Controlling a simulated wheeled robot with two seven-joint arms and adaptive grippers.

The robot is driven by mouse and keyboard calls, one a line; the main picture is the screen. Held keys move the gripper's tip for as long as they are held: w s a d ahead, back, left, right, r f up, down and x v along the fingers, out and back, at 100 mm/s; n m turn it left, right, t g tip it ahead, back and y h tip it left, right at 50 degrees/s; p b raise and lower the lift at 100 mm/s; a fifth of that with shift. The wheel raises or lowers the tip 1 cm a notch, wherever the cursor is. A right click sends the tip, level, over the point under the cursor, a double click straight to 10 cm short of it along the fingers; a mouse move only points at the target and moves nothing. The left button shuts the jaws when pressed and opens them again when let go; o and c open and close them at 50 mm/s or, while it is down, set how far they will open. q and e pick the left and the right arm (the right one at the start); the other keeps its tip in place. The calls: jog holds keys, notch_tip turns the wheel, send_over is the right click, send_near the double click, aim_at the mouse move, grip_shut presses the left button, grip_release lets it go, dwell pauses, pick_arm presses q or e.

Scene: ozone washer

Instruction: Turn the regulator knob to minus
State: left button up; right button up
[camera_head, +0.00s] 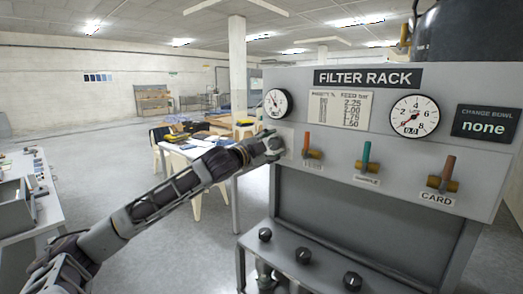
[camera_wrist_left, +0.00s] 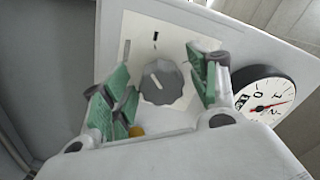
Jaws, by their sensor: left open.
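The regulator knob (camera_wrist_left: 160,83) is a grey scalloped dial on a pale plate (camera_wrist_left: 140,26) in the left wrist view. A white line on it points up and slightly left in that view. A short dark mark (camera_wrist_left: 155,37) sits on the plate above the knob. My left gripper (camera_wrist_left: 160,76) is open, its green-padded fingers on either side of the knob with gaps visible; I cannot tell the depth. In the head view my left gripper (camera_head: 270,147) is at the panel's left end, below the small gauge (camera_head: 277,103), and hides the knob. My right gripper is out of view.
The filter rack panel (camera_head: 400,90) has several coloured-handle valves, with the nearest orange lever (camera_head: 307,141) right of my gripper. A large gauge (camera_head: 414,115) is further right. Black knobs (camera_head: 303,256) line the lower ledge. Tables stand behind and left.

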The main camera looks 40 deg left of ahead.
pick_arm(q)
jog(key=shift+s+a, duration=0.1)
jog(key=shift+s, duration=0.25)
jog(key=s, duration=1.1)
jog(key=shift+s+a, duration=0.15)
jog(key=shift+a, duration=0.25)
dwell(0.9)
dwell(0.8)
